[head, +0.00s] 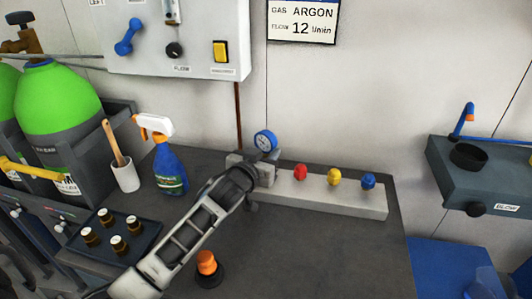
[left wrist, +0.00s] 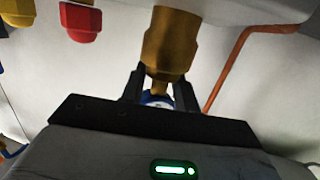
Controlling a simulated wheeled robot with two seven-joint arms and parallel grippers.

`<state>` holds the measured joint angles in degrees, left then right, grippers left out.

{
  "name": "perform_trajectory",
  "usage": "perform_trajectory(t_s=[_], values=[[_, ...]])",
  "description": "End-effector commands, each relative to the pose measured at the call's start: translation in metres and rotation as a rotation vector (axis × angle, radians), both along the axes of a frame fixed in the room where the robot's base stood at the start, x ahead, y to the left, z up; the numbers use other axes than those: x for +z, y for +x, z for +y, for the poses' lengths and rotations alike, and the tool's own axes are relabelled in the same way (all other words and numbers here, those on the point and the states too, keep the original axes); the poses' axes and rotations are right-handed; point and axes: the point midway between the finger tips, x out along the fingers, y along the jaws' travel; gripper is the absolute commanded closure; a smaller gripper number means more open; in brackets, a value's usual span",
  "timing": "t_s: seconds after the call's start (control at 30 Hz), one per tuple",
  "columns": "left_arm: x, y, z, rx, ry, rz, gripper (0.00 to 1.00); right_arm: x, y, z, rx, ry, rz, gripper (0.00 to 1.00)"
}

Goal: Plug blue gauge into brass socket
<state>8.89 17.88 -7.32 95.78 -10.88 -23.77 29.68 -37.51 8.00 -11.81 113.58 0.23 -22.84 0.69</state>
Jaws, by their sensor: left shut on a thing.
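The blue gauge (head: 265,140) has a round white face and stands just above my left gripper (head: 262,172), at the left end of the pale manifold block (head: 330,197). In the left wrist view the fingers of my left gripper (left wrist: 160,88) are shut around the gauge, and a bit of its blue rim (left wrist: 156,99) shows between them. A brass fitting (left wrist: 170,42) runs from the top edge of that view down to the fingers. I cannot tell where gauge stem and brass socket meet. The gripper hides this spot in the head view. My right gripper is not in view.
Red (head: 300,172), yellow (head: 334,177) and blue (head: 368,180) caps stand along the block, right of the gripper.

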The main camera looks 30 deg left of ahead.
Motion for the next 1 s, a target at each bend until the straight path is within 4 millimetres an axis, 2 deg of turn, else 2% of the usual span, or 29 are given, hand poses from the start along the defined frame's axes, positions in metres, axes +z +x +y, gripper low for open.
perform_trajectory(t_s=[0.37,0.7,1.0], values=[[0.0,-0.002,0.0,0.0,0.0,0.002,0.6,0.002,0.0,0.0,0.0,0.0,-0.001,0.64],[0.006,-0.027,-0.001,0.0,0.0,0.002,0.6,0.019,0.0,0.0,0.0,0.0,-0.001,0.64],[0.008,-0.051,-0.003,0.0,0.001,0.0,0.6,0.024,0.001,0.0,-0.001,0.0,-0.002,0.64]])
